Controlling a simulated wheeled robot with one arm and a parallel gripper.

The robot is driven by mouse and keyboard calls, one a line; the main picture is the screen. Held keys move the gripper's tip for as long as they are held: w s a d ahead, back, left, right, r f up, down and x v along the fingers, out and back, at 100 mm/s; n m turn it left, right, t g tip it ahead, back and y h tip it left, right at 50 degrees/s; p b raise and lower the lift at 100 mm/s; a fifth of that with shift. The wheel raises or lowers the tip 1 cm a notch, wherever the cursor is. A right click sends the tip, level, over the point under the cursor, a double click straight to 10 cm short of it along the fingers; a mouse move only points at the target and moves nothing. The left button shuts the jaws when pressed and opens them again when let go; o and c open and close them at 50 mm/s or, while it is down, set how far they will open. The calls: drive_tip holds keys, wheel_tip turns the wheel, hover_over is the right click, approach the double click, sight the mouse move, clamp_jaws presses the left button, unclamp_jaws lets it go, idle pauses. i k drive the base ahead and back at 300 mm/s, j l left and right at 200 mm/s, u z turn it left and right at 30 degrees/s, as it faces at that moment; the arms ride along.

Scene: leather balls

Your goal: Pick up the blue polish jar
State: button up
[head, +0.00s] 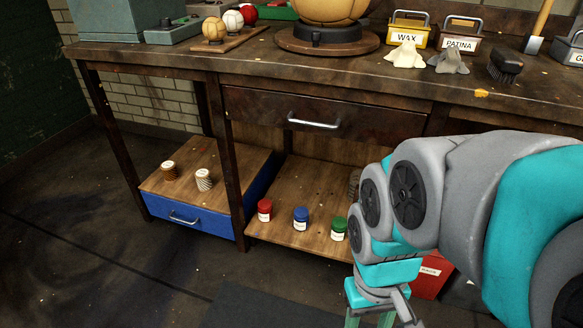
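The blue polish jar (301,219) stands upright on the lower wooden shelf (285,187) under the workbench, near the shelf's front edge. A red jar (264,210) stands to its left and a green jar (339,229) to its right, with gaps between them. My gripper (369,321) points down at the bottom edge of the picture, right of and lower than the blue jar in the picture. Its two teal fingers are apart, with nothing seen between them. The fingertips are cut off by the picture's edge.
A blue drawer unit (191,214) with two thread spools (203,180) on top stands left of the jars, past a table leg (229,160). The closed bench drawer (320,112) hangs above. A red container (429,279) is partly hidden behind my arm. Floor before the shelf is clear.

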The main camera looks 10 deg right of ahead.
sight(301, 216)
drive_tip(key=i+j+z, duration=0.1)
drive_tip(key=j, duration=0.45)
drive_tip(key=i+j+z, duration=0.1)
drive_tip(key=j, duration=0.45)
drive_tip(key=i+j+z, duration=0.1)
drive_tip(key=j, duration=0.45)
drive_tip(key=i, duration=0.05)
